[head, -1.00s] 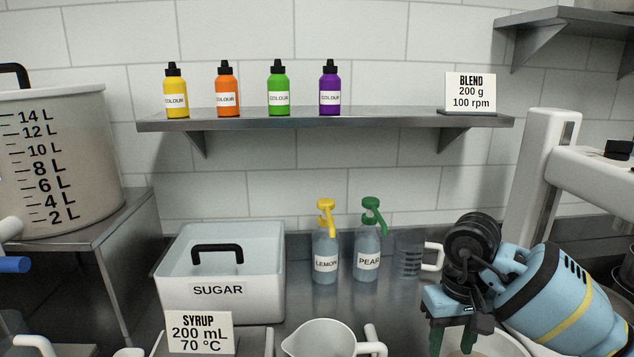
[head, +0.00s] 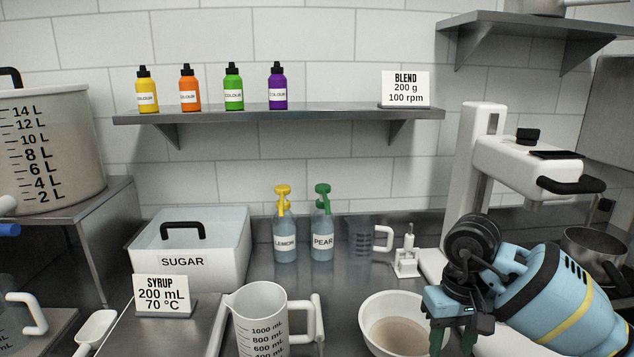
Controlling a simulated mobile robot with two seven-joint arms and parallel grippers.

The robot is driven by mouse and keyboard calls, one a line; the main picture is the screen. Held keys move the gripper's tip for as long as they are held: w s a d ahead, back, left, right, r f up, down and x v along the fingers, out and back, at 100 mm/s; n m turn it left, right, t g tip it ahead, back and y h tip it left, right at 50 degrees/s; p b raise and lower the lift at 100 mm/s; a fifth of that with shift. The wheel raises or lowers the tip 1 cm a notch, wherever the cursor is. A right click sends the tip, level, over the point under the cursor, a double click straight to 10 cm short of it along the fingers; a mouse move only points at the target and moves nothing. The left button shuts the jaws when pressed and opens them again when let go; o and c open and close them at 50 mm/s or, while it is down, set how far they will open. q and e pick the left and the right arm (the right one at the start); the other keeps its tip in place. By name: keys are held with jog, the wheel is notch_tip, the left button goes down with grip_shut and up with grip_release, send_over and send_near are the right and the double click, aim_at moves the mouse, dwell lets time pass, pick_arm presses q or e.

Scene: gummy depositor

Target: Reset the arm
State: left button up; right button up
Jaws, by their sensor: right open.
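My right gripper (head: 453,338) hangs at the lower right of the head view, with its green fingers pointing down. It is open, and I see nothing between the fingers. It is beside the right rim of a white bowl (head: 372,308) that has pale brownish contents. The fingertips run close to the bottom edge of the picture. My left gripper is not in view.
A measuring jug (head: 262,325) stands left of the bowl. A sugar bin (head: 190,262), lemon bottle (head: 285,240) and pear bottle (head: 322,240) stand behind. A white stand machine (head: 525,165) rises at right. A shelf (head: 330,116) holds colour bottles.

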jog(key=s+a+f+m+g+y, duration=0.1)
jog(key=s+a+f+m+y, duration=0.1)
jog(key=s+a+m+y, duration=0.6)
jog(key=s+a+f+m+g+y, duration=0.15)
jog(key=s+a+m+y, duration=0.25)
jog(key=a+m+y, duration=0.65)
jog(key=w+d+f+m+t+h, duration=0.1)
jog(key=d+f+m+t+h, duration=0.25)
jog(key=m+t, duration=0.6)
jog(key=d+f+m+t+h, duration=0.25)
jog(key=f+m+t, duration=0.2)
jog(key=m, duration=0.95)
jog(key=w+d+f+m+t+h, duration=0.1)
jog(key=d+f+m+t+h, duration=0.4)
jog(key=m, duration=0.7)
jog(key=s+d+f+m+g+h, duration=0.2)
jog(key=s+d+f+m+g, duration=0.1)
jog(key=s+f+m, duration=0.5)
jog(key=s+d+f+m+g+h, duration=0.3)
jog(key=s+f+m+g, duration=0.1)
jog(key=s+f+m, duration=0.4)
jog(key=shift+s+f+m, duration=0.4)
jog(key=shift+s+f, duration=0.3)
jog(key=shift+s, duration=0.3)
